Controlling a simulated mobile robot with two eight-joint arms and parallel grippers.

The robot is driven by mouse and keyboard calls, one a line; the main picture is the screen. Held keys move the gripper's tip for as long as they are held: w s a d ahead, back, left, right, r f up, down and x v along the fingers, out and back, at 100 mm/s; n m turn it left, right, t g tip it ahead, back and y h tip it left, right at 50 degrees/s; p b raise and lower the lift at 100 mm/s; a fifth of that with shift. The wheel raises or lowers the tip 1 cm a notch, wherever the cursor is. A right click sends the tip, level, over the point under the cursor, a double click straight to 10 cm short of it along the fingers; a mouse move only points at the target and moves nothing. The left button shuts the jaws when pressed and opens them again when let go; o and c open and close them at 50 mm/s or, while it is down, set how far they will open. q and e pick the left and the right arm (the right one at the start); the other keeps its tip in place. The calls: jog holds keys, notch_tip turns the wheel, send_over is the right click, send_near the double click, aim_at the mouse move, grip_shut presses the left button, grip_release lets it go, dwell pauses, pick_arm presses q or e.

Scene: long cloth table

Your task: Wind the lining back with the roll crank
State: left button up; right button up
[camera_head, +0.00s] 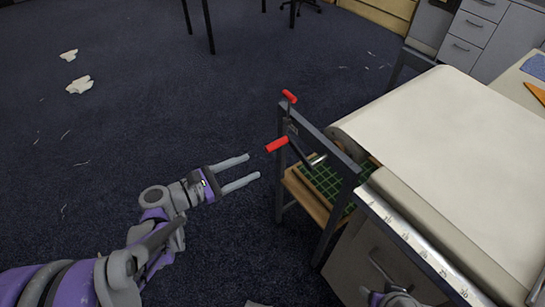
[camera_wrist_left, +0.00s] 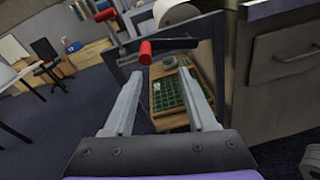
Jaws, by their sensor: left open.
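The roll crank (camera_head: 300,151) with two red handles is mounted on a dark frame at the table's left end. Its nearer red handle (camera_head: 277,145) points towards my left gripper (camera_head: 251,168), which is open and empty, a little left of and apart from it. In the left wrist view the red handle (camera_wrist_left: 146,52) shows beyond and between the open fingers (camera_wrist_left: 160,95). The pale lining (camera_head: 440,130) lies spread over the table, running from a roll (camera_head: 352,135) behind the frame. A small part of my right arm shows at the bottom edge; its fingers are hidden.
A wooden shelf with a green gridded mat (camera_head: 325,182) sits under the roll. A metal ruler edge (camera_head: 395,218) runs along the table's near side, above a drawer cabinet (camera_head: 375,262). Dark carpet with paper scraps (camera_head: 80,85) lies clear at left.

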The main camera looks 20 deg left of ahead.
aim_at(272, 144)
pick_arm(q)
jog(key=w+d, duration=0.1)
jog(key=w, duration=0.2)
jog(key=w+d+n+t+b, duration=0.1)
jog(key=w+d, duration=0.1)
jog(key=w, duration=0.1)
jog(key=w+d+n, duration=0.1)
jog(key=w, duration=0.2)
jog(key=shift+w+d, duration=0.2)
jog(key=shift+d, duration=0.15)
pick_arm(e)
notch_tip(272, 144, down, 3)
jog(key=shift+w+r, duration=0.1)
jog(key=shift+r, duration=0.1)
pick_arm(q)
jog(key=shift+c, duration=0.4)
grip_shut()
dwell(0.5)
